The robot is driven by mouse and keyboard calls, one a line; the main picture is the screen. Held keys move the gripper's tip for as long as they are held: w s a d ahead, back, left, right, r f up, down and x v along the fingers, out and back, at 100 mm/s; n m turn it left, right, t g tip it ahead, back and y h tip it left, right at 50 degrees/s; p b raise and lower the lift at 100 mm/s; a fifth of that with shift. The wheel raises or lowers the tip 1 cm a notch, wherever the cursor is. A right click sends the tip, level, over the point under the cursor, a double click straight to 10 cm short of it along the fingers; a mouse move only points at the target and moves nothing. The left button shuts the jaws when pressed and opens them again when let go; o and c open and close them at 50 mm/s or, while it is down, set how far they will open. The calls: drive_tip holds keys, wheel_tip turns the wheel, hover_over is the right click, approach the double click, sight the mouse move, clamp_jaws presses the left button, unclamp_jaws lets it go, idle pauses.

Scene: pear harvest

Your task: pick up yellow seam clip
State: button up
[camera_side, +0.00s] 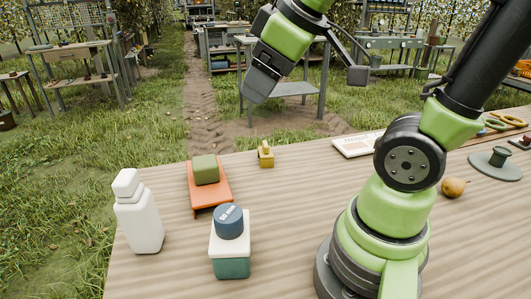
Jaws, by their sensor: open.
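The yellow seam clip (265,156) is a small yellow piece near the far edge of the wooden table, left of centre. It stands on the bare wood, right of the orange tray. My gripper (308,82) is high above the table's far edge, up and to the right of the clip and clearly apart from it. Its two fingers are spread wide, one dark grey finger to the left and one to the right. Nothing is between them.
An orange tray (197,208) holds a green block (205,169). A white bottle (139,215) and a teal-and-white container (231,257) with a blue cap (229,222) stand nearby. A pear (453,188), a booklet (352,146) and a grey spool (494,166) lie right.

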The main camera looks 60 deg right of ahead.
drive_tip(key=w+d+f+n+g+h, duration=0.1)
drive_tip(key=w+d+f+n+h, duration=0.15)
drive_tip(key=w+d+n, duration=0.3)
drive_tip(key=n+g, duration=0.2)
drive_tip(key=n, duration=1.2)
approach(266, 144)
drive_tip(key=f+n, duration=0.2)
drive_tip(key=n, duration=0.1)
drive_tip(key=shift+w+d+f+n+g+h, duration=0.3)
drive_tip(key=shift+w+d+f+n+h, duration=0.05)
drive_tip(key=shift+w+d+f, duration=0.05)
drive_tip(key=x, duration=0.3)
drive_tip(key=shift+f, duration=0.2)
drive_tip(key=shift+w+x, duration=0.15)
drive_tip(key=shift+x, duration=1.45)
drive_tip(key=shift+w+x, duration=0.2)
drive_tip(key=shift+x, duration=1.4)
drive_tip(key=shift+a+r, duration=0.1)
drive_tip(key=c, duration=1)
